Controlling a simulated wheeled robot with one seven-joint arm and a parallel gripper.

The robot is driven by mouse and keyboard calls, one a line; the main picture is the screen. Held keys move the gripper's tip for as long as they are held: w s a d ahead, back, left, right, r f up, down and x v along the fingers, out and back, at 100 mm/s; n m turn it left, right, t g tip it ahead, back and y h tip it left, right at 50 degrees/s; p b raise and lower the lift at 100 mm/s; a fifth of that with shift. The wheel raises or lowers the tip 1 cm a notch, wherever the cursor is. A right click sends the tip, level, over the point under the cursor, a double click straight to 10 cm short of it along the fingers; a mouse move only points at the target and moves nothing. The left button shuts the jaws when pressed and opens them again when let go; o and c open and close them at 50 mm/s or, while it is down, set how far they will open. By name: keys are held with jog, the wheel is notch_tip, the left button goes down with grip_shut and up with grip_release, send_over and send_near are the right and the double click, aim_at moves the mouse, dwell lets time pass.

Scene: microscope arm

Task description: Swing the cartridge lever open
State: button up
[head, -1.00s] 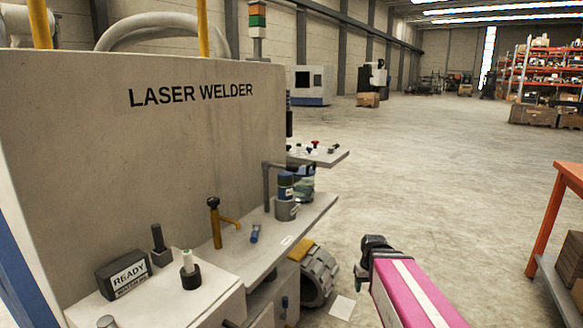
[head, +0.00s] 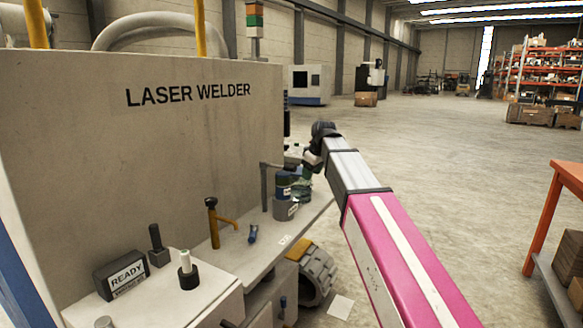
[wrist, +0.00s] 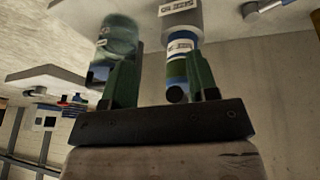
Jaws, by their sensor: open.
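A dark blue labelled cartridge (head: 284,185) stands upright in a grey holder (head: 287,210) on the welder's side shelf. A dark upright post (head: 265,188) with a bent top arm stands just left of it and looks like the lever. My gripper (head: 311,160) is just right of and above the cartridge, open and seemingly empty. In the wrist view, upside down, the open green fingers (wrist: 165,80) point toward the shelf.
A greenish bottle (head: 303,190) stands close behind the cartridge; it is blurred in the wrist view (wrist: 120,35). A yellow-handled post (head: 213,222) and a small blue item (head: 253,233) stand nearer on the shelf. The welder's tall panel (head: 150,160) bounds the left. Open floor lies right.

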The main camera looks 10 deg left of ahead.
aim_at(278, 166)
jog(key=a+r+n, duration=0.3)
jog(key=a+r, duration=0.2)
jog(key=r, duration=0.5)
jog(key=shift+t+y, duration=0.3)
jog(key=shift+y, duration=0.1)
jog(key=x, duration=1)
jog(key=shift+w+a+f, duration=0.1)
jog(key=shift+w+f, duration=0.05)
jog(key=shift+w, duration=0.15)
grip_shut()
